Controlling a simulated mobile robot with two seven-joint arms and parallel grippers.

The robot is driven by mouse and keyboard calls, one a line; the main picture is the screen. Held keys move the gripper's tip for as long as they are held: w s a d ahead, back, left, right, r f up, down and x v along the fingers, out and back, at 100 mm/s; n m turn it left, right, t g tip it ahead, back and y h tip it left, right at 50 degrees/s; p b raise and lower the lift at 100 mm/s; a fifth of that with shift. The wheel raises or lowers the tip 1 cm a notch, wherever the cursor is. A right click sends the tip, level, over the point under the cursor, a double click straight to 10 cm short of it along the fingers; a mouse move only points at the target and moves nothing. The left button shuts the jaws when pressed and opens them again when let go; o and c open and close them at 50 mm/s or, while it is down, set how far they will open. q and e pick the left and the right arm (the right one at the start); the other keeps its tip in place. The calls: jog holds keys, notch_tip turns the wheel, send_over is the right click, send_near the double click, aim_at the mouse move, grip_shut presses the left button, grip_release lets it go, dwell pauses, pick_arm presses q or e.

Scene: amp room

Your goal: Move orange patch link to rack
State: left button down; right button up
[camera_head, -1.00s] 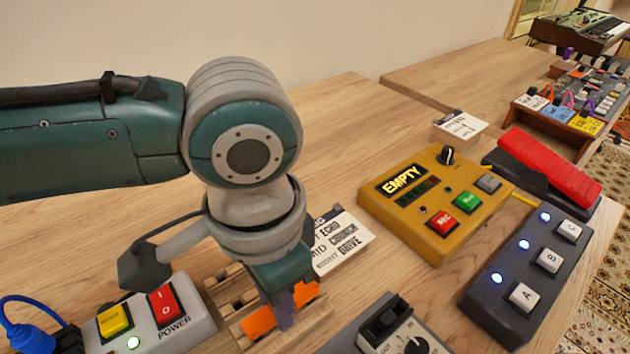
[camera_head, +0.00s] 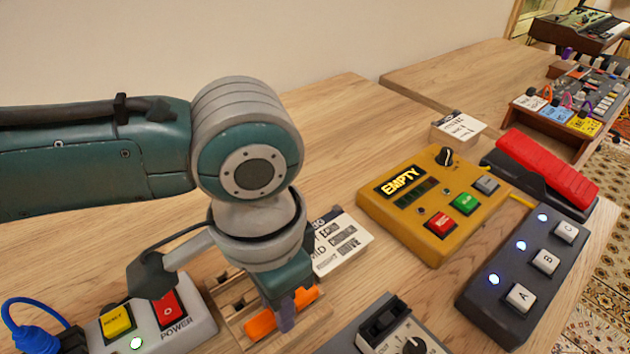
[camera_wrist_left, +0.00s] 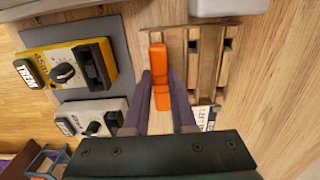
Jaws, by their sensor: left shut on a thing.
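The orange patch link (camera_head: 262,323) is a bright orange bar at the slotted wooden holder (camera_head: 224,296). Its two ends show on either side of my left gripper (camera_head: 286,314). My left gripper points down and is shut on the link's middle. In the left wrist view the link (camera_wrist_left: 159,57) lies between the two purple-grey fingers (camera_wrist_left: 161,88), over the holder (camera_wrist_left: 208,60). I cannot tell whether the link is seated in a slot or just above it. My right gripper is not in view.
A power box (camera_head: 197,318) stands left of the holder and a label card (camera_head: 343,243) behind it. A grey pedal (camera_head: 385,322), a yellow EMPTY box (camera_head: 400,222) and an A-B-C switch box (camera_head: 520,270) stand to the right. A pedalboard (camera_head: 556,117) stands farther back.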

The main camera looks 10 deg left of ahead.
pick_arm(q)
jog(key=shift+c, duration=1.3)
grip_release()
notch_tip(320, 180, up, 7)
jog(key=p, duration=0.8)
dwell(0.3)
